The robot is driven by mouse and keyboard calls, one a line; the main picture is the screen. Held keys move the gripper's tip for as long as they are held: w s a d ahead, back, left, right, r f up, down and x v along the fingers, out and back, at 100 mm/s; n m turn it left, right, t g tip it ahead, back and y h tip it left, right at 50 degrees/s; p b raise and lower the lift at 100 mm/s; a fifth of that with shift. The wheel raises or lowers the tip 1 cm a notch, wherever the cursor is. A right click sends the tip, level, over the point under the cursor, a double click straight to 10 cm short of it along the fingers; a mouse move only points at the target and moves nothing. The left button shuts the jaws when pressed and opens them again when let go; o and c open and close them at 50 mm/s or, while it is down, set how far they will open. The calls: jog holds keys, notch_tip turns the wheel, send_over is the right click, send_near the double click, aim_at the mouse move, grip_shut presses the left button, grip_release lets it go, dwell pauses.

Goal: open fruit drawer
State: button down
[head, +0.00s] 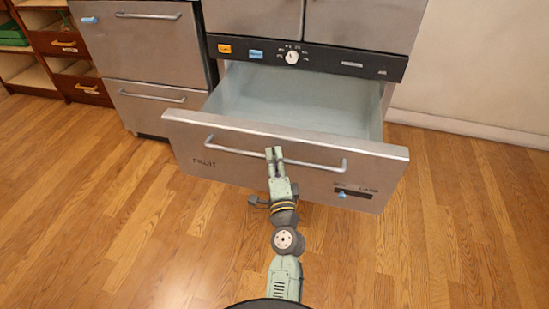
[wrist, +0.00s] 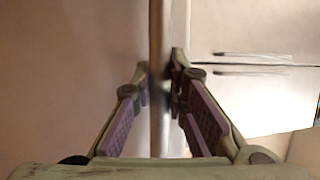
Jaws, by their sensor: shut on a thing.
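The fruit drawer (head: 189,156) is a wide steel-fronted drawer marked "FRUIT" under the fridge. It is pulled well out, and its pale inside (head: 300,100) shows empty. A long bar handle (head: 318,164) runs across its front. In the wrist view the handle (wrist: 157,40) runs upright between the two purple-padded fingers (wrist: 160,85), with the drawer front (wrist: 75,65) to the left.
A second steel unit with two drawers (head: 155,55) stands to the left. A control panel with a dial (head: 292,57) is above the open drawer. Wooden shelving (head: 75,45) stands at far left. The wooden floor (head: 450,240) around the drawer is clear.

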jog(key=c, duration=1.6)
grip_release()
jog(key=shift+o, duration=0.2)
